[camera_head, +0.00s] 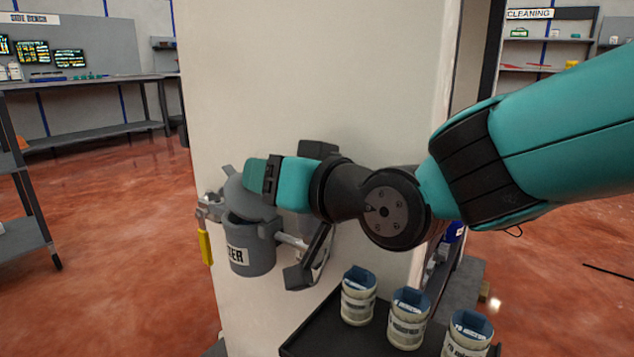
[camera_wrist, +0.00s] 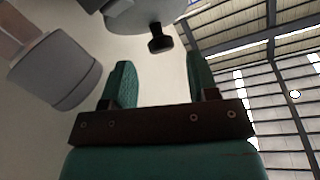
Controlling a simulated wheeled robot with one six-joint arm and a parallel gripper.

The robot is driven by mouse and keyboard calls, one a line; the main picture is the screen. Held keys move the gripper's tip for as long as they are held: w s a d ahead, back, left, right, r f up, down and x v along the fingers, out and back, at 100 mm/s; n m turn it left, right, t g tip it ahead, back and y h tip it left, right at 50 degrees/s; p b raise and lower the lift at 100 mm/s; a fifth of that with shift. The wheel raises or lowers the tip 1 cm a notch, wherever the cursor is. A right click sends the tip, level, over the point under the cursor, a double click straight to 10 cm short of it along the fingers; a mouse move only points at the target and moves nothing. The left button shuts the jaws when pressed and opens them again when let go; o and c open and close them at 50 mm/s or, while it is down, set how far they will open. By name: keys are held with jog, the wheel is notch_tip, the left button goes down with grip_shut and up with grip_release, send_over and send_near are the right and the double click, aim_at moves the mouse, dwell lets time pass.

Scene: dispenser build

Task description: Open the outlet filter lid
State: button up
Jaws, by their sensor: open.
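The outlet filter is a grey canister (camera_head: 252,256) on the cream wall, with a label partly reading "TER". Its grey lid (camera_head: 243,200) sits tilted up at the canister's top, with a dark gap below it. My gripper (camera_head: 258,174) is just above and beside the lid, its far finger partly hidden. In the wrist view my gripper (camera_wrist: 160,68) has its two teal fingers apart with nothing between them. A light grey round part with a black knob (camera_wrist: 160,42) is beyond the fingertips; I cannot tell whether it is the lid. A grey cylinder (camera_wrist: 58,72) is at left.
A yellow handle (camera_head: 205,247) hangs left of the canister. A pipe (camera_head: 291,240) runs from its right side, partly behind my arm. A black tray (camera_head: 312,333) holds three labelled containers (camera_head: 358,297) in front. Open floor (camera_head: 110,220) lies to the left.

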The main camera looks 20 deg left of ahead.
jog(key=p+v, duration=0.2)
jog(key=v, duration=1.5)
jog(key=shift+d, duration=0.2)
jog(key=shift+s, duration=0.1)
jog(key=s+d+f+g+h+p, duration=0.2)
jog(key=s+d+g+h, duration=0.1)
jog(key=d+h, duration=0.15)
jog(key=s+d+f+m+g+h+p, duration=0.1)
jog(key=s+d+f+g+h, duration=0.15)
jog(key=d, duration=0.35)
jog(key=s+d+f+g+h+p, duration=0.2)
jog(key=d+h, duration=0.2)
jog(key=d, duration=0.2)
notch_tip(320, 180, up, 38)
jog(key=p, duration=3.7)
jog(key=shift+s+a+p, duration=0.15)
jog(key=shift+p, duration=0.15)
jog(key=shift+f, duration=0.2)
jog(key=shift+c, duration=1.1)
jog(key=shift+a, duration=0.15)
